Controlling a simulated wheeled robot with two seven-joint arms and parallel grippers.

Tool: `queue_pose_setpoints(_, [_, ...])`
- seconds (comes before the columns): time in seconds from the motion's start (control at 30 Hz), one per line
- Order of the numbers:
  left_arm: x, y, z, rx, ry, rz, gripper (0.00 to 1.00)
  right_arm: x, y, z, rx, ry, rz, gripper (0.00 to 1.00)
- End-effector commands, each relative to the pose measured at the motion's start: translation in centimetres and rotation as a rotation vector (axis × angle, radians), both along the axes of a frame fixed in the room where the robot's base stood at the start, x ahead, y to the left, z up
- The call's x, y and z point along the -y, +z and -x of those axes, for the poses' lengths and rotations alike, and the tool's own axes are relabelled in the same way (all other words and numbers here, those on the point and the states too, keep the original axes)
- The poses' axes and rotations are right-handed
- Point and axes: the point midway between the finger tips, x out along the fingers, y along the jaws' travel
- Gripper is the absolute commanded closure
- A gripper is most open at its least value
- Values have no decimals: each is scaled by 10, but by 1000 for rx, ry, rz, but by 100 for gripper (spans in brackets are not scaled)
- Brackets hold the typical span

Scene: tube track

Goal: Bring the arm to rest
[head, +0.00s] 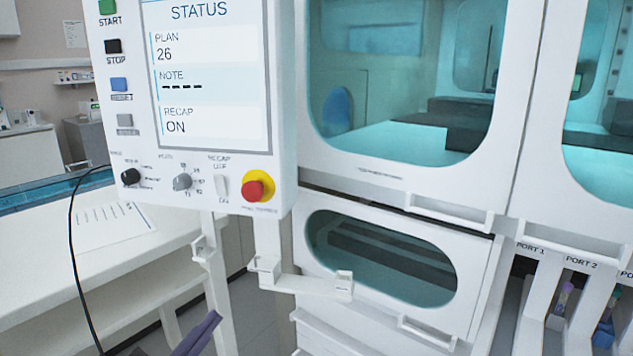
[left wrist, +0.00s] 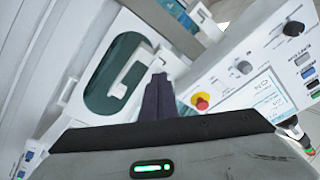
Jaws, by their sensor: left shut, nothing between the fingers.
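My left gripper (head: 213,318) shows at the bottom edge of the head view, left of centre, as dark purple-grey fingers pointing up and to the right. In the left wrist view the same fingers (left wrist: 158,80) are together, shut and empty. They appear clear of the machine, in front of the space below the control panel (head: 283,130). The rest of the left arm is out of the head view. My right gripper is in neither view.
The panel carries a status screen (head: 205,75), buttons, knobs and a red stop button (head: 253,190). A white bracket (head: 300,282) juts out below it. Windowed cabinets and port slots (head: 545,300) stand to the right. A white bench (head: 90,240) with a paper sheet is at left.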

Motion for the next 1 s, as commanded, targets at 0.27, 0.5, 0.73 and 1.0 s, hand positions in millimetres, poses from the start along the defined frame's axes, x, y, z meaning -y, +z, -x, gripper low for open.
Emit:
queue_pose_setpoints(0.27, [-2,-192,107,-590,207,313,100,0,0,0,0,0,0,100])
queue_pose_setpoints(0.5, [14,-286,218,-966,339,480,100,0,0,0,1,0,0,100])
queue_pose_setpoints(0.73, [22,-311,260,-1092,381,532,100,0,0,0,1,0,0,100])
queue_pose_setpoints(1.0, [22,-311,261,-1094,380,533,100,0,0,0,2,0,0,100])
